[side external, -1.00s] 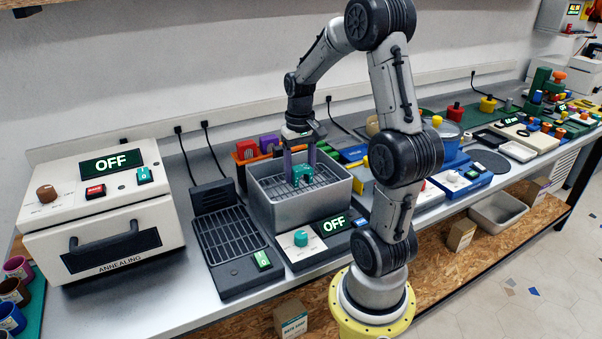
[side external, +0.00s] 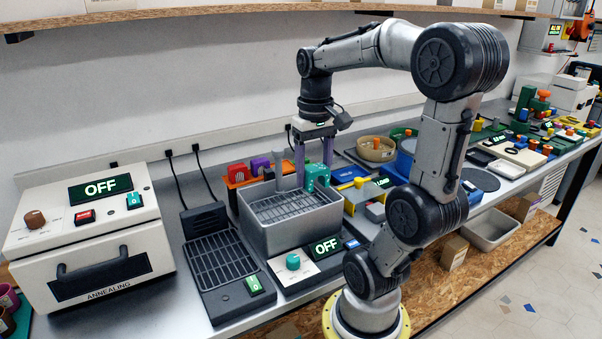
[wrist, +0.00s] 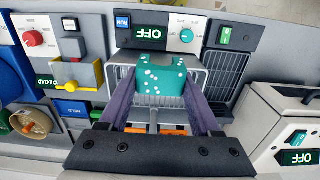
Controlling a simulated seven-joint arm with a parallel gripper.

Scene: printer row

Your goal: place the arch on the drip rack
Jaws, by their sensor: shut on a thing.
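The teal arch (side external: 316,176), with pale spots on its face in the wrist view (wrist: 160,80), is held between the purple fingers of my gripper (side external: 311,182). It is raised over the back right of a grey tub (side external: 296,230) with a wire basket inside, apparently clear of the wires. A dark slatted rack (side external: 222,258) stands just left of the tub, bare on top; it looks like the drip rack, though no label confirms this. The rack also shows right of the arch in the wrist view (wrist: 221,78).
An orange holder (side external: 232,183) with red and purple blocks stands behind the tub. A panel (side external: 293,263) with a teal knob and an OFF display is in front of it. The annealing oven (side external: 88,240) is left of the rack. Blue and yellow devices crowd the right.

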